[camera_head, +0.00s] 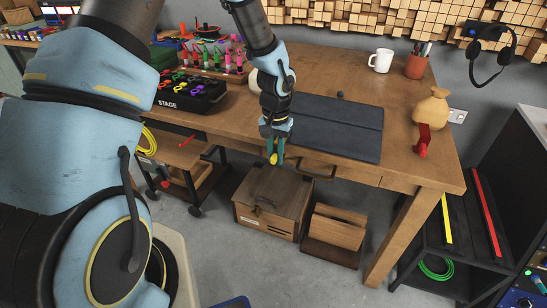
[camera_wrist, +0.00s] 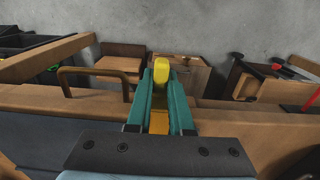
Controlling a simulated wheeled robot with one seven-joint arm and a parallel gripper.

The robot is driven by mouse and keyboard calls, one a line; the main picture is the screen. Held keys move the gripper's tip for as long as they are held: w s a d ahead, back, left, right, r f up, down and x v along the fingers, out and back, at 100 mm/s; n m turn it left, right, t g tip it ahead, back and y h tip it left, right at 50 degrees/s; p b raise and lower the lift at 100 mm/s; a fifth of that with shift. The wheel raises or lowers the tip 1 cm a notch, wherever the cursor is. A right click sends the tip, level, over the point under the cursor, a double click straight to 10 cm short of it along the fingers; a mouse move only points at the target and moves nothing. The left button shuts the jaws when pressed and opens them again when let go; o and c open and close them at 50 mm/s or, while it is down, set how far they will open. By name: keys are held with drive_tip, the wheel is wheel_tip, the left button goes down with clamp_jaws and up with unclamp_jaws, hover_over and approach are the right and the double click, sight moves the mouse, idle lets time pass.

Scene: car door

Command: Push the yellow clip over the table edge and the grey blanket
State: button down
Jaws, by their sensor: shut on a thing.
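The yellow clip (camera_head: 273,158) is between my gripper's fingertips at the table's front edge; its rounded yellow end also shows in the wrist view (camera_wrist: 161,70). An orange-yellow part (camera_wrist: 159,122) shows lower between the fingers; I cannot tell if it belongs to the clip. My gripper (camera_head: 275,146) has teal fingers, points down and is shut on the clip; it also shows in the wrist view (camera_wrist: 162,88). The dark grey blanket (camera_head: 335,130) lies flat on the wooden table (camera_head: 335,77), right of my gripper. I cannot tell whether the clip grips the edge or the blanket.
A drawer handle (camera_head: 318,170) sticks out below the edge, right of my gripper. A wooden box (camera_head: 272,200) stands on the floor below. A black STAGE tray (camera_head: 190,95) is at the left; a white mug (camera_head: 381,60) and a tan sack (camera_head: 431,107) are further right.

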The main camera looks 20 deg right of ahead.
drive_tip(key=shift+w+d, duration=0.9)
drive_tip(key=shift+w, duration=0.1)
drive_tip(key=c, duration=0.7)
unclamp_jaws()
drive_tip(key=shift+c, duration=0.2)
wheel_tip(320, 180, up, 11)
drive_tip(key=shift+f+b, duration=0.1)
drive_tip(key=shift+b, duration=0.25)
drive_tip(key=w+a+r+n+p, duration=0.1)
drive_tip(key=a+r+n, duration=0.3)
drive_tip(key=a, duration=1.1)
drive_tip(key=s+a+r+n+p, duration=0.1)
drive_tip(key=s+a+r, duration=0.1)
drive_tip(key=a, duration=0.6)
drive_tip(key=s+a+r+n+t, duration=0.1)
drive_tip(key=s+a+r+n, duration=0.1)
drive_tip(key=s+a, duration=0.3)
drive_tip(key=a, duration=0.4)
drive_tip(key=shift+t+p, duration=0.3)
drive_tip(key=shift+p, duration=0.05)
drive_tip(key=shift+w, duration=0.1)
